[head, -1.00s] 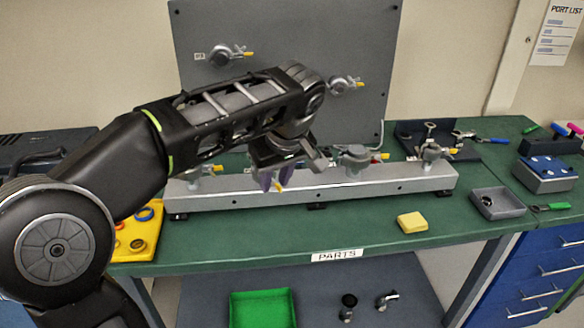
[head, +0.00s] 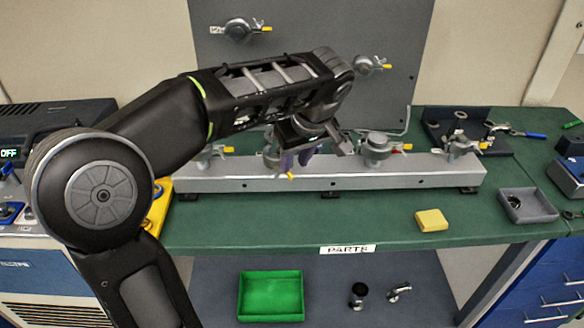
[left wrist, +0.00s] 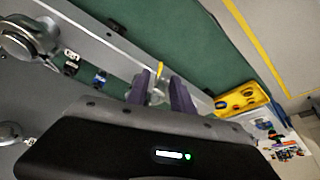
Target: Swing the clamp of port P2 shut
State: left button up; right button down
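My left gripper (head: 295,160) has purple fingers pointing down at a port on the grey rail (head: 335,184), second from the left. That port (head: 271,155) is mostly hidden behind the gripper. Its yellow clamp tab (head: 290,176) shows just below the fingertips. In the left wrist view the yellow tab (left wrist: 158,92) lies between the two fingers (left wrist: 160,92), which stand apart with a gap around it. I cannot tell whether they touch it. The port labels are not legible, so I cannot confirm which is P2, and the clamp's position is hidden. My right gripper is not in view.
Other ports with yellow tabs stand on the rail, at left (head: 205,155), centre right (head: 375,148) and right (head: 463,147). The upright panel (head: 310,30) bears two more. A yellow block (head: 432,220) and a grey tray (head: 528,205) are at front right.

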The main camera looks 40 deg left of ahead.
aim_at(290, 174)
pick_arm(q)
jog(key=shift+x, duration=2.25)
jog(key=shift+c, duration=0.3)
grip_shut()
